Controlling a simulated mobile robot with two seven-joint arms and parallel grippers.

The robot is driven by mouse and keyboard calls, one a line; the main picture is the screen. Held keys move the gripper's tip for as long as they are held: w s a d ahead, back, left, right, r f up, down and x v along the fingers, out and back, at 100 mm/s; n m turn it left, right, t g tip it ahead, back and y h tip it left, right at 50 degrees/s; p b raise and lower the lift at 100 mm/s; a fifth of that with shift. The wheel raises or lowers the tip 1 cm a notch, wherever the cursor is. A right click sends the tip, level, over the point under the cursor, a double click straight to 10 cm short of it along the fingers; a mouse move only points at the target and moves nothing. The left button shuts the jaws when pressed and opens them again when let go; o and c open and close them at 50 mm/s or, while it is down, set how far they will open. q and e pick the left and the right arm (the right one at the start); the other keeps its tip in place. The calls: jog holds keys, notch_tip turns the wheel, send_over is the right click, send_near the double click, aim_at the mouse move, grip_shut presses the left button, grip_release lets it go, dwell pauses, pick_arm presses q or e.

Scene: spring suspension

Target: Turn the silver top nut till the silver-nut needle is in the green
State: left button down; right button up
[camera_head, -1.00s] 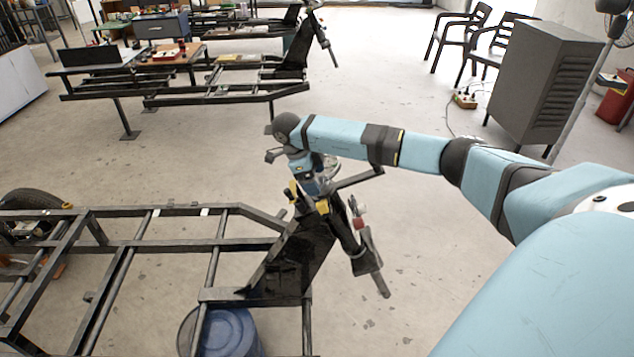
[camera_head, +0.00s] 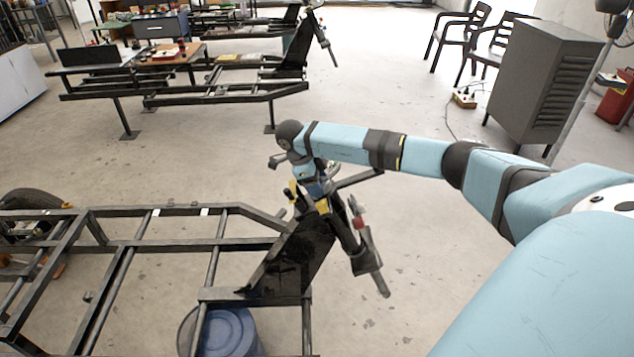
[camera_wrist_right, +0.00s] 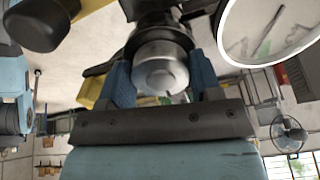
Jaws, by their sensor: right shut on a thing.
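The silver top nut (camera_wrist_right: 160,68) shows in the right wrist view as a round metal cap under a dark collar. My right gripper (camera_wrist_right: 162,80) is shut on it, with one blue finger on each side. In the head view this gripper (camera_head: 314,188) is at the top of the black steering head (camera_head: 300,250), and the nut is hidden there. A white round dial (camera_wrist_right: 270,28) with a dark needle is cut off at the wrist view's upper right. My left gripper is not in view.
The black frame (camera_head: 150,243) fills the lower left, with a blue drum (camera_head: 228,333) under it. A dark lever reaches right from the steering head. A grey cabinet (camera_head: 540,85) and chairs (camera_head: 462,40) stand at the back right.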

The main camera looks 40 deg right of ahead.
jog(key=n, duration=0.3)
jog(key=shift+n, duration=0.3)
jog(key=shift+a+n, duration=0.1)
jog(key=shift+n, duration=1.8)
jog(key=o, duration=0.9)
jog(key=shift+s, duration=0.1)
jog(key=shift+r, duration=0.1)
jog(key=v, duration=1.3)
jog(key=shift+r+b, duration=0.3)
jog(key=shift+r, duration=0.05)
